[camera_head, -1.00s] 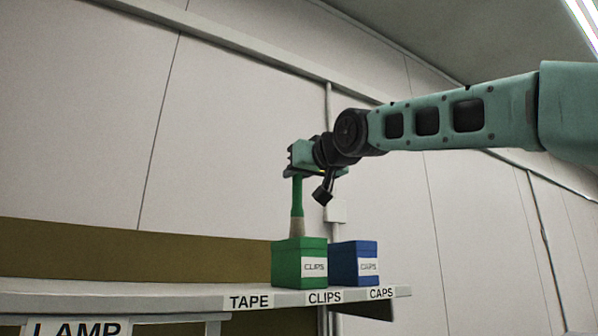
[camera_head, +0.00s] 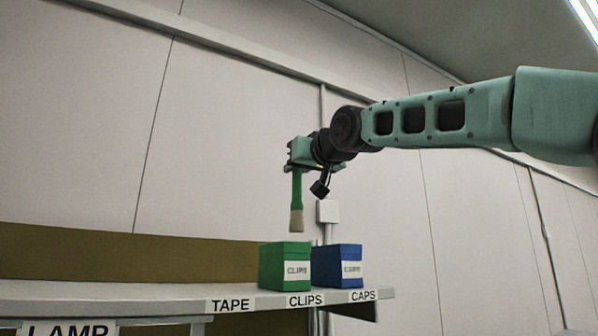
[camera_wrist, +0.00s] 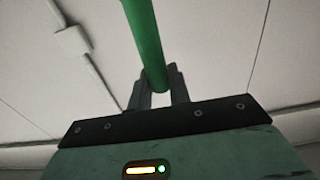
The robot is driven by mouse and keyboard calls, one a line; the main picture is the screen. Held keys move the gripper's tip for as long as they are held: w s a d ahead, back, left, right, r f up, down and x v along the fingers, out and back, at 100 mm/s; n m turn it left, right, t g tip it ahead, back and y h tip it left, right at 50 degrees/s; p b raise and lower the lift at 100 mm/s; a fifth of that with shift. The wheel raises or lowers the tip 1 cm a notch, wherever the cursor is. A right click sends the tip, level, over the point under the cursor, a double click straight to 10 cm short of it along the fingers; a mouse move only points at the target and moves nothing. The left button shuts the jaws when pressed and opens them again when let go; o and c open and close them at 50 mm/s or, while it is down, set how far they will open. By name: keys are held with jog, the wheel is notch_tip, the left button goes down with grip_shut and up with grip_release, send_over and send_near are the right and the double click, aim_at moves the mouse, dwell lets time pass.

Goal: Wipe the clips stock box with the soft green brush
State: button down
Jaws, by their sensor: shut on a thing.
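The green clips stock box (camera_head: 272,268) stands on the shelf above its CLIPS label, with a white CLIPS tag on its front. My gripper (camera_head: 298,168) is above the box, shut on the green handle of the brush (camera_head: 297,188). The brush hangs upright with its pale bristles (camera_head: 297,221) down. The bristle tip shows a small gap above the box top. In the wrist view the green handle (camera_wrist: 143,40) runs between my two fingers (camera_wrist: 158,90); the bristles are out of that view.
A blue caps box (camera_head: 338,265) stands close to the right of the clips box. The shelf edge (camera_head: 150,298) carries TAPE, CLIPS and CAPS labels. The shelf above the TAPE label looks empty. A LAMP sign (camera_head: 66,329) is lower left. A wall box with conduit (camera_head: 327,211) is behind.

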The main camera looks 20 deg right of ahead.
jog(key=shift+r+p, duration=2.4)
jog(key=shift+r, duration=0.55)
